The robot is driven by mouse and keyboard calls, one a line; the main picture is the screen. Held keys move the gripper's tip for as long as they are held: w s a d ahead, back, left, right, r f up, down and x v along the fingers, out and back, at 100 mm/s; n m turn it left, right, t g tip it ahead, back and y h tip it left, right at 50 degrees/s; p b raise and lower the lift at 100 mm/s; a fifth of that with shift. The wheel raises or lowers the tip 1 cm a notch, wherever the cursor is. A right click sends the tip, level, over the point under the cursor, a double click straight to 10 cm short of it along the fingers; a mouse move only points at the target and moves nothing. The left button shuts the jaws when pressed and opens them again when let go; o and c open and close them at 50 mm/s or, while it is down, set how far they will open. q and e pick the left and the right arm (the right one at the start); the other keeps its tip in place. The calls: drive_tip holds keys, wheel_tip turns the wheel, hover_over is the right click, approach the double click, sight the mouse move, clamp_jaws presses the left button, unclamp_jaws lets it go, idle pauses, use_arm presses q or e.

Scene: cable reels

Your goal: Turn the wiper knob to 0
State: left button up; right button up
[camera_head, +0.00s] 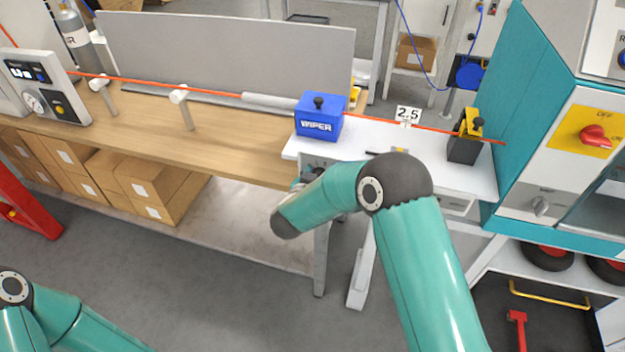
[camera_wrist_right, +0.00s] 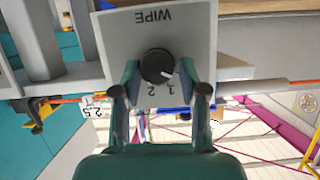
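The wiper knob (camera_wrist_right: 158,67) is black and round, on a light panel lettered "WIPE", which appears upside down in the right wrist view. Its white mark points to the lower right of that picture; figures 1 and 2 are below the knob. My right gripper (camera_wrist_right: 160,72) is open, one finger on each side of the knob. I see a thin gap at the right finger; contact at the left finger is unclear. In the head view my right arm mostly hides the panel under the white table. Only part of my left arm shows at lower left, its gripper out of view.
The blue wiper box (camera_head: 320,118) stands on the white table (camera_head: 458,180), with the orange cable passing through it. A "2.5" sign (camera_head: 407,115) and a black-and-yellow device (camera_head: 465,138) stand to its right. A teal machine (camera_head: 535,110) is at the right.

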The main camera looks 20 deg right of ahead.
drive_tip(key=shift+o, duration=0.9)
drive_tip(key=shift+f, duration=0.15)
drive_tip(key=shift+s+f, duration=0.1)
drive_tip(key=shift+s+a, duration=0.1)
drive_tip(key=v, duration=1.1)
drive_tip(key=shift+s+a, duration=0.2)
drive_tip(key=shift+s, duration=0.1)
